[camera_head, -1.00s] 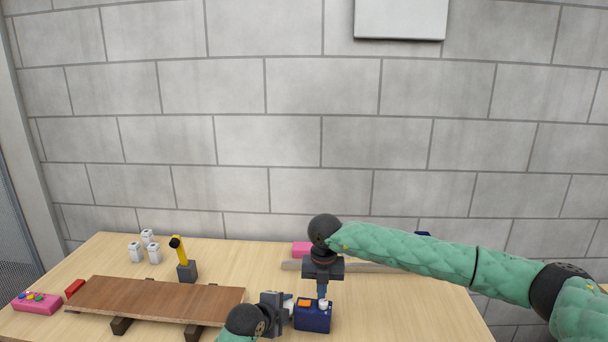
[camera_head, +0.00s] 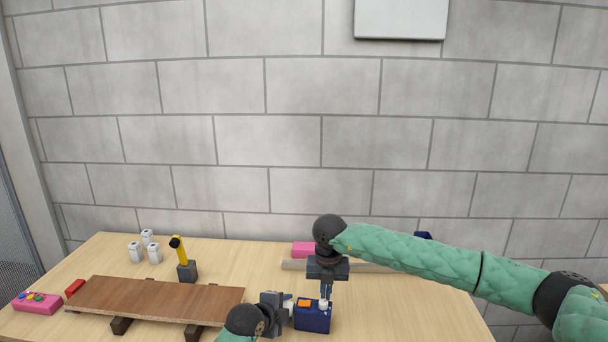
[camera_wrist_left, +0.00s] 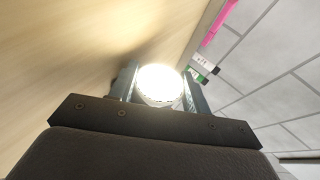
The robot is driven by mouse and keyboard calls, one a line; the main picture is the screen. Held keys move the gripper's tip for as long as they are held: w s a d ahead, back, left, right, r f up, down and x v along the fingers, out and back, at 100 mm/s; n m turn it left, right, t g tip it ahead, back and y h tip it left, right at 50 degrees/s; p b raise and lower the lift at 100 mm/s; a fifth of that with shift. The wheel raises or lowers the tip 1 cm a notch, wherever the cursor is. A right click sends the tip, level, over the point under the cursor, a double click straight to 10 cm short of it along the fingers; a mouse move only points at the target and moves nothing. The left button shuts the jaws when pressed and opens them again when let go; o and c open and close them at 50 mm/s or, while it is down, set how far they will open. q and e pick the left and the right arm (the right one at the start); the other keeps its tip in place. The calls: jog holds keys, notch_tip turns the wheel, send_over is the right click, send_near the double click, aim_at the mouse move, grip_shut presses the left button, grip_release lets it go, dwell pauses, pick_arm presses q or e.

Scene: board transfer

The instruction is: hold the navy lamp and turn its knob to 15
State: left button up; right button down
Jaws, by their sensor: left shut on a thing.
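The navy lamp (camera_head: 312,319) is a dark blue box with an orange patch and a small white knob (camera_head: 323,304) on top. It stands on the table at the front centre. My left gripper (camera_head: 287,302) is at its left side, shut on it. In the left wrist view, a bright glowing round lens (camera_wrist_left: 160,84) sits between the fingers of my left gripper (camera_wrist_left: 164,88). My right gripper (camera_head: 326,292) points down from above, its fingertips at the knob. I cannot tell whether they grip it. The knob's markings are too small to read.
A brown board (camera_head: 155,299) rests on dark supports at left. Near it are a pink button box (camera_head: 37,303), a red block (camera_head: 75,288), a yellow-armed thing on a grey base (camera_head: 187,271) and white containers (camera_head: 148,247). A pink block (camera_head: 303,249) and a long bar (camera_head: 291,265) lie behind the lamp.

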jog(key=shift+w+d, duration=0.1)
dwell(0.3)
jog(key=shift+w+d, duration=0.1)
jog(key=shift+w, duration=0.15)
notch_tip(320, 180, up, 6)
dwell(0.6)
jog(key=shift+s+a+f+m, duration=0.1)
jog(key=shift+f+m, duration=1.4)
jog(key=shift+s+a+f+m, duration=0.1)
jog(key=shift+f+m, duration=1.35)
jog(key=shift+m, duration=0.05)
jog(key=shift+s+a+f, duration=0.1)
jog(key=shift+s+a, duration=0.05)
jog(key=shift+s, duration=0.4)
